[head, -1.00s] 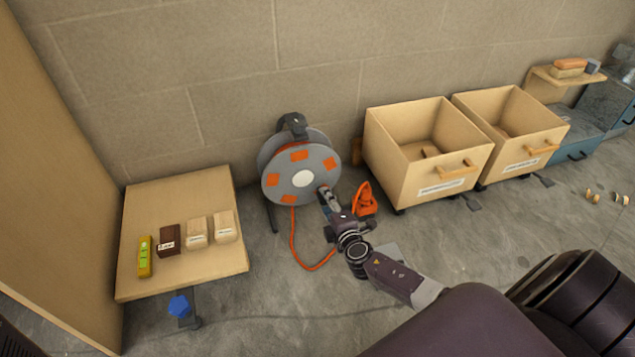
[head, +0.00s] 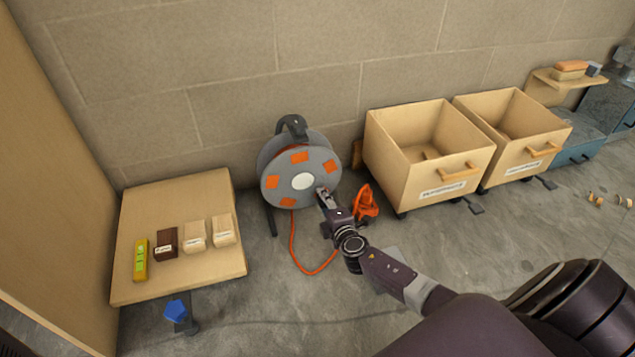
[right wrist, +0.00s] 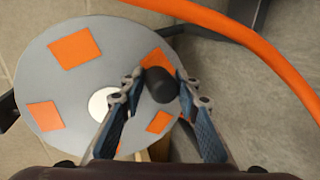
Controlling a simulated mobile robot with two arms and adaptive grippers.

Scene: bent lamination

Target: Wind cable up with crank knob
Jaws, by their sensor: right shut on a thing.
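The cable reel (head: 301,168) stands on the floor against the wall, a grey disc with orange patches and a white hub on a dark frame. Its orange cable (head: 293,243) hangs from the reel and loops on the floor. My right gripper (head: 322,193) is at the lower right rim of the disc. In the right wrist view, the black crank knob (right wrist: 161,85) sits between the fingers of my right gripper (right wrist: 160,88), which is shut on it. The orange cable (right wrist: 240,35) crosses above the fingers there. My left gripper is not in view.
An orange object (head: 366,203) lies on the floor right of the gripper. Two wooden bins (head: 445,187) stand further right. A low wooden table (head: 180,283) at left holds a yellow level (head: 140,260) and several small blocks.

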